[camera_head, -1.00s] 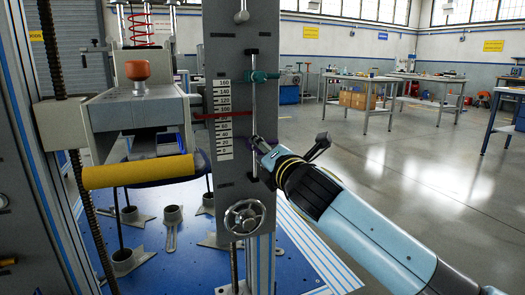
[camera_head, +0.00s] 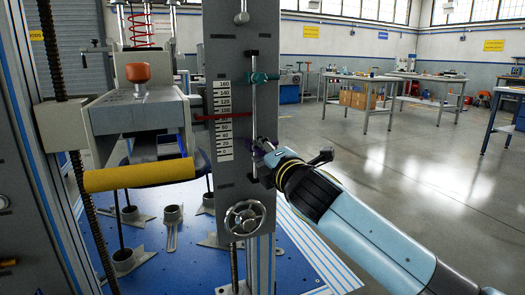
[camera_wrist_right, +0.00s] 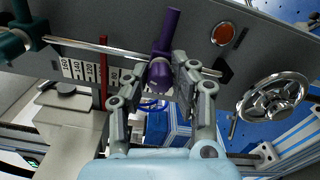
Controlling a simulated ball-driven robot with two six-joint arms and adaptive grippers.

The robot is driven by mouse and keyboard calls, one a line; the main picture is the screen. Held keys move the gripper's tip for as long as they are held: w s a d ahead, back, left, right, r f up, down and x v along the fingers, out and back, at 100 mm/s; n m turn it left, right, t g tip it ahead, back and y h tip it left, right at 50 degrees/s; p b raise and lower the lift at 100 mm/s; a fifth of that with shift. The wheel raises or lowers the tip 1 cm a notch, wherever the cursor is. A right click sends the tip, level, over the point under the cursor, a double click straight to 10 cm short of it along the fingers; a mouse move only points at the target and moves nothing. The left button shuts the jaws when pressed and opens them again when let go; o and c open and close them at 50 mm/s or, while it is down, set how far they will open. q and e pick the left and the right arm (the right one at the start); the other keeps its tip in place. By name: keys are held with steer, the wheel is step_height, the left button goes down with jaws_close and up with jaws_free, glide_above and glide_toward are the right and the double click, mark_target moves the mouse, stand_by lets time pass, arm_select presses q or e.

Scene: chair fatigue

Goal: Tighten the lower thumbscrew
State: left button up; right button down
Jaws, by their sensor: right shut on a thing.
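The lower thumbscrew is purple (camera_wrist_right: 160,76) and sits on a purple collar on a thin steel rod (camera_wrist_right: 95,46) in the right wrist view. My right gripper (camera_wrist_right: 158,88) has a finger on either side of its head and is shut on it. In the head view the gripper (camera_head: 264,152) is at the rod beside the grey column, and it mostly hides the purple part. A teal upper thumbscrew (camera_head: 262,77) sits higher on the same rod. My left gripper is not in view.
The grey column (camera_head: 228,190) carries a scale (camera_head: 224,120) with a red pointer and a handwheel (camera_head: 245,218) below. A yellow roller (camera_head: 139,173) and press head stand left of it. Open floor and workbenches (camera_head: 365,82) lie to the right.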

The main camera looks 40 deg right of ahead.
steer(key=m, duration=0.4)
steer(key=shift+f+m, duration=0.1)
steer(key=shift+m, duration=0.2)
steer(key=m+b, duration=0.1)
steer(key=m, duration=0.2)
steer(key=shift+m, duration=0.3)
steer(key=m, duration=0.3)
steer(key=shift+f+m+b, duration=0.1)
steer(key=shift+m+b, duration=0.2)
steer(key=m, duration=0.3)
steer(key=shift+m+b, duration=0.3)
steer(key=shift+b, duration=0.1)
steer(key=shift+m, duration=0.9)
steer(key=shift+m+b, duration=0.3)
steer(key=shift+m, duration=0.4)
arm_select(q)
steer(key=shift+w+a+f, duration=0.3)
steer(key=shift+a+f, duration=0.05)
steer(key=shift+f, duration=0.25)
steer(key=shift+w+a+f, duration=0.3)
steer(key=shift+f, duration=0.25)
arm_select(e)
steer(key=shift+m, duration=0.8)
